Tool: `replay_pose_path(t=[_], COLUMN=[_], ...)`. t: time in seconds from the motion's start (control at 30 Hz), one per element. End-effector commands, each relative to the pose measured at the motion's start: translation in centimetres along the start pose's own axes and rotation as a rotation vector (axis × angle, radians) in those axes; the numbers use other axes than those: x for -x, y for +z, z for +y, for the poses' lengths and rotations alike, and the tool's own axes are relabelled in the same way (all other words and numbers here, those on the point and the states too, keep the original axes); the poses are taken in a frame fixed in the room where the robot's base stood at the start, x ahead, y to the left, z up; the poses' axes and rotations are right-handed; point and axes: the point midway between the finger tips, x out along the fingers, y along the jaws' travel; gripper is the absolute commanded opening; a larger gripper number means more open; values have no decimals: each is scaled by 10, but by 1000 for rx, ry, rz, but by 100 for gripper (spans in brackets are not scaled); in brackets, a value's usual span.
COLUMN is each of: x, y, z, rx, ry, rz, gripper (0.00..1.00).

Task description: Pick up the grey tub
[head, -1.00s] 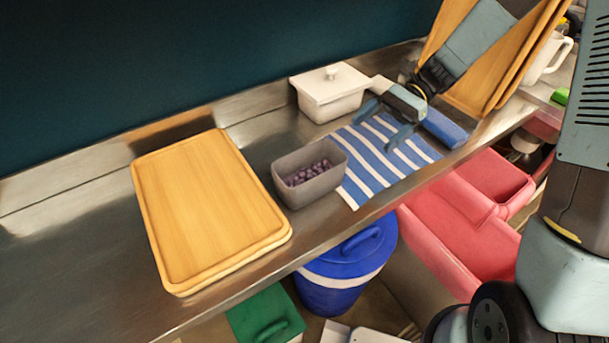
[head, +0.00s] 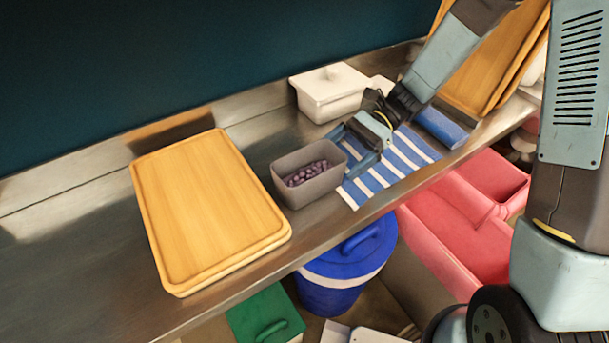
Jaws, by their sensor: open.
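The grey tub (head: 292,193) stands upright on the steel counter, with several dark purple beans inside. It sits between the wooden board and the striped cloth. My gripper (head: 350,152) is open just right of the tub, low over the cloth, with its fingers pointing left and down toward the tub's right end. One finger is close to the tub's right rim. I cannot tell whether it touches.
A wooden board (head: 205,200) lies left of the tub. A white lidded container (head: 328,95) stands behind. A blue and white striped cloth (head: 405,158) lies right, with a blue item (head: 440,127) beyond. Below the counter's front edge are a blue bin (head: 345,265) and red bins (head: 455,215).

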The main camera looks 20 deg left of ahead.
Motion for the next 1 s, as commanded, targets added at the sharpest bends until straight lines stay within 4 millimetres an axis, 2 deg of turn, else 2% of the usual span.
replay_pose_path(t=[0.3,0.6,1.0], x=[-41,-46,-47], y=[5,5,5], z=[-1,-2,-2], rx=[-1,1,1], ry=[3,1,1], rz=[0,0,0], gripper=[100,99,61])
